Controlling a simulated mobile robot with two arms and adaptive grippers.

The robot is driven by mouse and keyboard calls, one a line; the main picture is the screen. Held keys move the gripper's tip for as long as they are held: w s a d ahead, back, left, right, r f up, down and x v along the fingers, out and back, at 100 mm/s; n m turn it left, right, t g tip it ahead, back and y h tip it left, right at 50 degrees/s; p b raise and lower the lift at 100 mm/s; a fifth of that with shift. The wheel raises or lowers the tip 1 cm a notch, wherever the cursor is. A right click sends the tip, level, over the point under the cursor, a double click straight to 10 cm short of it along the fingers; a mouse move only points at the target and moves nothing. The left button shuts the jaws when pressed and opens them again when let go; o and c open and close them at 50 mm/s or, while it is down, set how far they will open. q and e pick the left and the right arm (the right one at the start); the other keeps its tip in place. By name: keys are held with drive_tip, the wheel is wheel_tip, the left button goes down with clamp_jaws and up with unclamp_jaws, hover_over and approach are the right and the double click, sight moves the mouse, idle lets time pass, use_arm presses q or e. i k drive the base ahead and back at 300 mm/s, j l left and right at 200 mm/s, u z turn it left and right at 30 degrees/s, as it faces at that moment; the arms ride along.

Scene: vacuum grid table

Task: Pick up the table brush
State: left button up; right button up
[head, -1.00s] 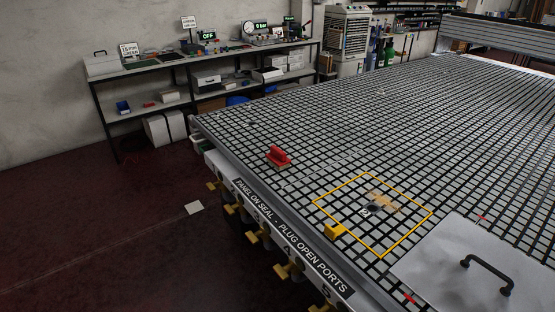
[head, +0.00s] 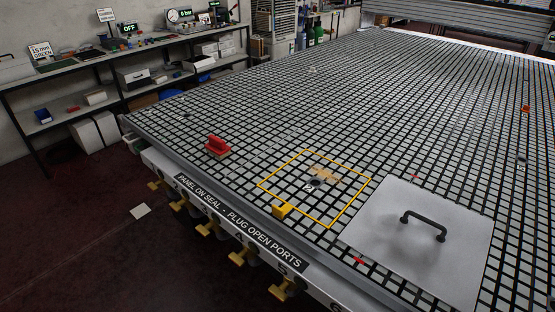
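The table brush (head: 217,147) has a red handle on top and a lighter tan strip underneath. It lies on the grid table (head: 330,90) near its left front edge, to the left of the yellow outlined square. Nothing is touching it. Neither of my grippers shows in the head view.
A yellow square outline (head: 349,213) surrounds debris and a dark port. A yellow block (head: 282,210) sits at its near edge. A grey panel with a black handle (head: 423,229) lies to the right. A cluttered shelf bench (head: 120,64) stands at the back left.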

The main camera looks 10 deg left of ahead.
sight(216, 147)
drive_tip(key=i+j+z, duration=0.1)
drive_tip(key=j, duration=0.25)
drive_tip(key=i+j+z, duration=0.15)
drive_tip(key=j, duration=0.25)
drive_tip(key=i+j+z, duration=0.1)
drive_tip(key=j, duration=0.25)
drive_tip(key=i+j+z, duration=0.15)
drive_tip(key=j, duration=0.25)
